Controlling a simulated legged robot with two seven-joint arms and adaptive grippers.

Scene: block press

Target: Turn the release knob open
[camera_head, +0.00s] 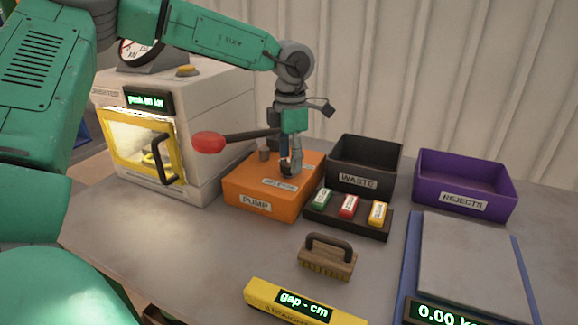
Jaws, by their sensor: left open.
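The orange pump box (238,189) sits mid-table with a label reading PUMP on its front and a RELEASE label (280,185) on its top. My left gripper (291,166) points down over the top of this box, just behind the RELEASE label, and is open. The release knob is hidden or cannot be told apart from the fingers there; whether they touch it is unclear. A black pump lever with a red grip (208,143) reaches left from behind the gripper. My right gripper is not in view.
The white press (200,120), with a yellow-framed window, stands left of the pump. A black WASTE bin (357,181), a tray of small coloured blocks (326,217) and a purple REJECTS bin (465,201) are to the right. A brush (327,258), yellow gauge (270,295) and scale (468,255) lie in front.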

